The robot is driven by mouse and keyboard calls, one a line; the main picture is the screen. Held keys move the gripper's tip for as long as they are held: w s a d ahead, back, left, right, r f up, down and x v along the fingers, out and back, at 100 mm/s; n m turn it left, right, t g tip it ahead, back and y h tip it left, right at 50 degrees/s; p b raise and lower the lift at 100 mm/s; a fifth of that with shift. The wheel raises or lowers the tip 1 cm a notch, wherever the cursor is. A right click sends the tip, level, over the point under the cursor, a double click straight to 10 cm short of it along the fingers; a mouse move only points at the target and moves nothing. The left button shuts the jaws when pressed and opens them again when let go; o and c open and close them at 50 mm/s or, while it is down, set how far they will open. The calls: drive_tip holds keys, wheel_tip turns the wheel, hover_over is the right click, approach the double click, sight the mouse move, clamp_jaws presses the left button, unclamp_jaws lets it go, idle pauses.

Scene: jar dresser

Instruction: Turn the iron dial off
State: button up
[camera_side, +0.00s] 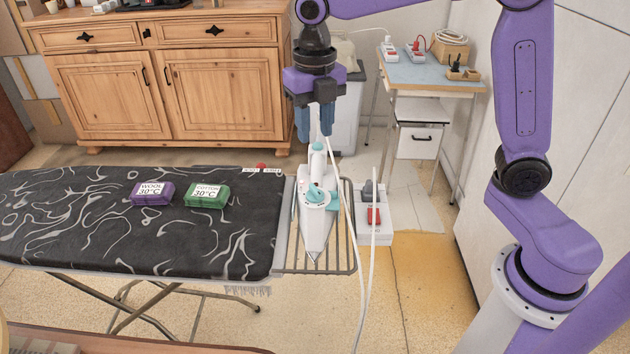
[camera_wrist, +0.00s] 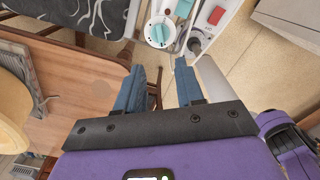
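The white and teal iron (camera_side: 312,228) lies on the metal rack at the right end of the ironing board, its pointed tip toward the camera. Its round teal dial (camera_side: 316,196) is on top of the body. The dial also shows in the wrist view (camera_wrist: 159,32), beyond the fingertips. My gripper (camera_side: 314,128) is above the rear of the iron, fingers pointing down. In the wrist view its two blue fingers (camera_wrist: 160,67) are apart with nothing between them. I cannot read the dial's setting.
A white box with a red switch (camera_side: 374,216) and a grey knob (camera_side: 370,189) sits right of the iron. White cables hang beside it. A purple wool block (camera_side: 152,194) and a green cotton block (camera_side: 207,196) lie on the patterned board (camera_side: 80,230). A wooden dresser (camera_side: 160,85) stands behind.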

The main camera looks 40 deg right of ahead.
sight(315, 188)
wheel_tip(315, 188, down, 13)
drive_tip(key=shift+f, duration=0.15)
idle(0.4)
clamp_jaws()
